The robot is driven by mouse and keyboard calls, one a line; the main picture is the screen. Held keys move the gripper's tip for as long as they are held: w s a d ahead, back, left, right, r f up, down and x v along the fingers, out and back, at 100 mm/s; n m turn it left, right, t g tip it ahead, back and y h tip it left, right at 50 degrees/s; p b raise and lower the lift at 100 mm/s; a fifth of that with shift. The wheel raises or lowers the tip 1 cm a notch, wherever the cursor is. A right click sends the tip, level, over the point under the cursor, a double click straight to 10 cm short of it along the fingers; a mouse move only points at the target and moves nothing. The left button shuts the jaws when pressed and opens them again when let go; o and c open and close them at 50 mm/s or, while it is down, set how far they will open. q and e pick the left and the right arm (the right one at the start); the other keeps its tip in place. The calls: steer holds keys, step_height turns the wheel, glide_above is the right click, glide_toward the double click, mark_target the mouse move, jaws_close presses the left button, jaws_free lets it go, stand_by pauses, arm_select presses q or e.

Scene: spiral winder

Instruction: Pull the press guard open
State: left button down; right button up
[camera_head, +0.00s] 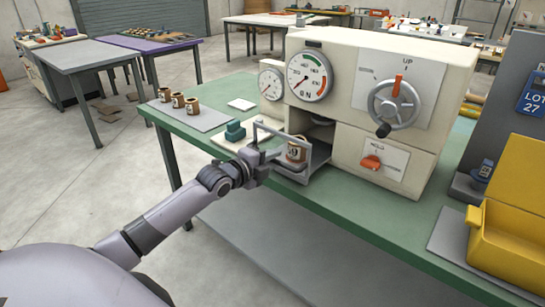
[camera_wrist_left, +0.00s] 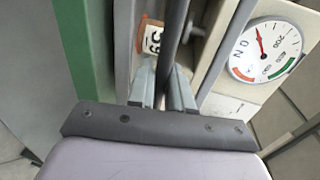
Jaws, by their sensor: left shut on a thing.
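The press (camera_head: 345,105) is a cream box on the green table, with dials, a handwheel and an orange lever. Its guard (camera_head: 268,126), a grey metal frame, stands at the front left of the press opening. My left gripper (camera_head: 268,157) is shut on a bar of the guard. In the left wrist view the gripper (camera_wrist_left: 163,85) closes around a dark bar (camera_wrist_left: 175,40). A brown and cream cup-like part marked 59 (camera_head: 296,150) sits on the tray behind the guard; it also shows in the left wrist view (camera_wrist_left: 152,40). My right gripper is not in view.
A teal block (camera_head: 236,131) sits on a white plate near the guard. A yellow bin (camera_head: 510,220) stands at the right.

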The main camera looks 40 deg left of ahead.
arm_select(q)
steer(key=c, duration=1.2)
jaws_free()
steer(key=shift+v, duration=3.6)
